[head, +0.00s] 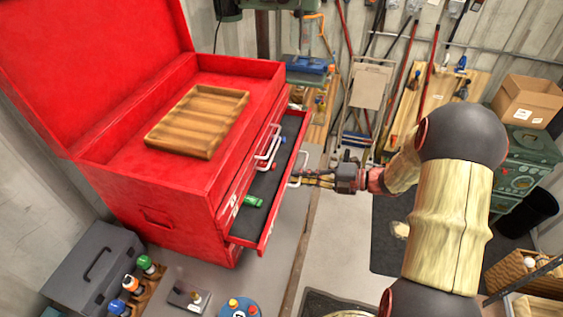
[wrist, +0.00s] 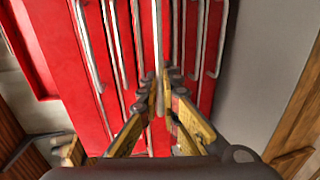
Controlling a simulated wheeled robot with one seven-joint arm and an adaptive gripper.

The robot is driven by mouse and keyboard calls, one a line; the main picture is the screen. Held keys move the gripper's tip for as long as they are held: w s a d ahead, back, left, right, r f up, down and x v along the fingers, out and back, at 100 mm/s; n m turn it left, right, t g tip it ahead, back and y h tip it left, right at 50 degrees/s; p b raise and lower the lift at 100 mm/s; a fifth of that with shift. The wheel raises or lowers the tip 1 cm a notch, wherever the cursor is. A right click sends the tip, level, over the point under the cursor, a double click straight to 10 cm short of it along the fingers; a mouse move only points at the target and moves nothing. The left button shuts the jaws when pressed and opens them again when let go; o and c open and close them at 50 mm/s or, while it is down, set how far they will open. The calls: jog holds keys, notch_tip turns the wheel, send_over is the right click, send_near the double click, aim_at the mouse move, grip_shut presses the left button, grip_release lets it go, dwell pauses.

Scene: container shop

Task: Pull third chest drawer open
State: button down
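The red tool chest (head: 190,205) stands at the left with its lid up. One drawer (head: 268,232) is pulled out, below closed drawer fronts with white handles (head: 266,150). Its dark-lined inside holds a green item (head: 253,201) and small red and blue items. My gripper (head: 303,178) is at this drawer's white handle (head: 298,166). In the wrist view, my gripper (wrist: 163,82) has its fingers close together on both sides of a handle bar (wrist: 157,50), and looks shut on it. The fingers partly hide the lower bar.
A wooden tray (head: 198,120) lies in the chest's top. A grey toolbox (head: 92,262) and spray bottles (head: 133,284) are at the lower left. A workbench (head: 440,95) and a cardboard box (head: 528,100) stand at the back right.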

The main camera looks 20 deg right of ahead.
jog(key=f+p+v, duration=0.2)
jog(key=p+v, duration=0.4)
jog(key=v, duration=0.8)
jog(key=shift+s+d+f, duration=0.15)
jog(key=shift+d+f, duration=0.1)
jog(key=shift+f, duration=0.2)
jog(key=c, duration=2.4)
grip_release()
jog(key=v, duration=1.2)
